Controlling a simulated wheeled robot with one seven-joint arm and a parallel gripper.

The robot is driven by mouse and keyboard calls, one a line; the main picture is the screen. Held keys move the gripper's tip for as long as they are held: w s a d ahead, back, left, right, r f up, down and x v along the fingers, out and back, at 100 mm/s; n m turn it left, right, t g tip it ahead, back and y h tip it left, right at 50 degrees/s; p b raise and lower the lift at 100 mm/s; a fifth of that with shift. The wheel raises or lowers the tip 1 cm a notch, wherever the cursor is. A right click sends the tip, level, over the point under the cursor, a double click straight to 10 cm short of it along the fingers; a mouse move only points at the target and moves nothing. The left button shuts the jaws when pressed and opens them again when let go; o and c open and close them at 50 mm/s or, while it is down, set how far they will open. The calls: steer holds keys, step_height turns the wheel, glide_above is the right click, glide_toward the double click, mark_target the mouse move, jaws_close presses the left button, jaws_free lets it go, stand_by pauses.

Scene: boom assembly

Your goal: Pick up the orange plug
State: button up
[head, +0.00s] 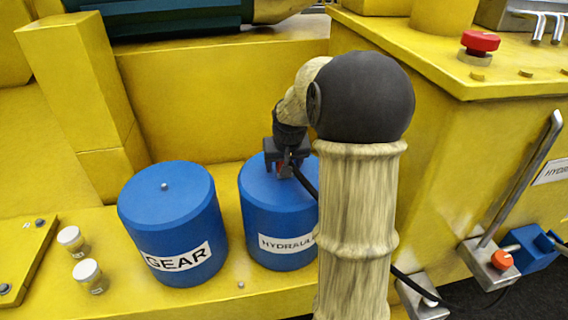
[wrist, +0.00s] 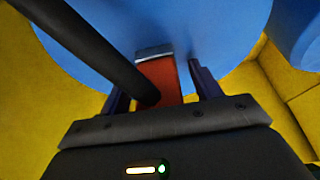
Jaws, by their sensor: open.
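The orange plug (wrist: 168,80) is a red-orange block with a grey metal end. In the wrist view it sits between the two fingers of my gripper (wrist: 157,88), against the blue drum top. A thick black cable (wrist: 95,50) crosses to it from the upper left. In the head view my gripper (head: 287,163) is low over the top of the blue HYDRAULIC drum (head: 278,215), and only a speck of red shows at its fingers. The fingers are open, one on each side of the plug. Whether they touch it is not clear.
The blue GEAR drum (head: 172,225) stands just left. Two white-capped jars (head: 88,272) are further left. A yellow wall (head: 220,105) rises behind. At right, a yellow cabinet carries a red button (head: 480,42), and a lever block has an orange knob (head: 502,260).

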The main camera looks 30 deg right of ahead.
steer(key=shift+r, duration=0.1)
jaws_close()
steer(key=shift+w+r, duration=0.1)
steer(key=shift+r, duration=0.3)
step_height(320, 180, up, 9)
steer(key=shift+r+b, duration=0.1)
steer(key=shift+b, duration=1.15)
steer(key=shift+r, duration=0.1)
